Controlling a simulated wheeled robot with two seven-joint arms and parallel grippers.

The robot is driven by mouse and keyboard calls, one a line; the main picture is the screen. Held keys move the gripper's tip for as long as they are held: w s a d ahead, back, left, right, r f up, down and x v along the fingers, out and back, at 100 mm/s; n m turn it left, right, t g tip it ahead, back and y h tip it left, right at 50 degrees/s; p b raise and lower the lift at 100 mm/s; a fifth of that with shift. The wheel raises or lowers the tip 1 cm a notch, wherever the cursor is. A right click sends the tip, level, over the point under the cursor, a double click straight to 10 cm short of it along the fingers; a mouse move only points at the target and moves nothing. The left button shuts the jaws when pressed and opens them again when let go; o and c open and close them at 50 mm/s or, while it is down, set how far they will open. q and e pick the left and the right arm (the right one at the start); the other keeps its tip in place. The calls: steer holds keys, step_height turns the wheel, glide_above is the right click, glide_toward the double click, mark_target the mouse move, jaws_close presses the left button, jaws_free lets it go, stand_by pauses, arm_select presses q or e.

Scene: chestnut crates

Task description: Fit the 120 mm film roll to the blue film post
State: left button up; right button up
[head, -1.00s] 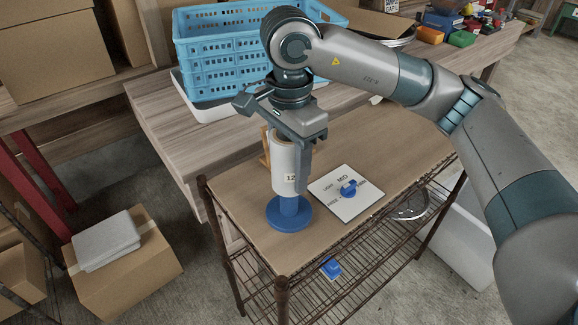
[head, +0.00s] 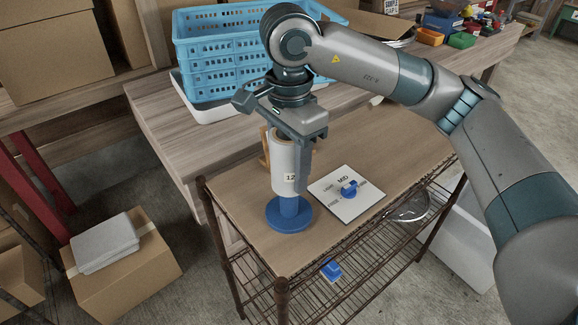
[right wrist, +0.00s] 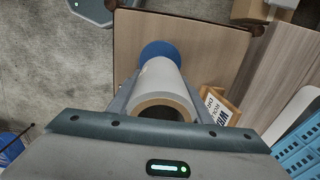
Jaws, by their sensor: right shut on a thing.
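The white film roll (head: 283,165), with a small label reading "12", stands about upright in my right gripper (head: 291,174), which is shut on its sides. The blue film post (head: 289,206) rises from a round blue base on the brown shelf top. The roll's lower end lines up with the post, whose lower part shows below it. The post's top is hidden, so I cannot tell how far it reaches inside the roll. In the right wrist view the roll (right wrist: 163,80) has a tan core with a dark hollow, and the blue base (right wrist: 160,50) shows beyond. My left gripper is out of view.
A white card with a blue knob (head: 349,188) lies right of the post. A small wooden stand (right wrist: 219,107) with a lettered sign is close beside the roll. Blue crates (head: 225,60) stand on the bench behind.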

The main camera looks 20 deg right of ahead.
arm_select(q)
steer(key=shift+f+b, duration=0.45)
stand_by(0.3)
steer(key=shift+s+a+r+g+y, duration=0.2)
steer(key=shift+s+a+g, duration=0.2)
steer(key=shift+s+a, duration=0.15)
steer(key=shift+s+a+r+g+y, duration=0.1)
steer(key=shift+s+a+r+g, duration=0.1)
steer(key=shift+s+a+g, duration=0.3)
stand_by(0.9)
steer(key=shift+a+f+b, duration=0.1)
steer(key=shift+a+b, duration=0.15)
steer(key=shift+b, duration=0.05)
arm_select(e)
steer(key=shift+f, duration=0.35)
arm_select(q)
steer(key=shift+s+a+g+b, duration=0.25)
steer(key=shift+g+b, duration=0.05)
steer(key=shift+b, duration=0.05)
arm_select(e)
steer(key=shift+f, duration=0.35)
arm_select(q)
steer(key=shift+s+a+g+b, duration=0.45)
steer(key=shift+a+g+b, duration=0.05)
steer(key=shift+b, duration=0.2)
arm_select(e)
steer(key=shift+f, duration=0.7)
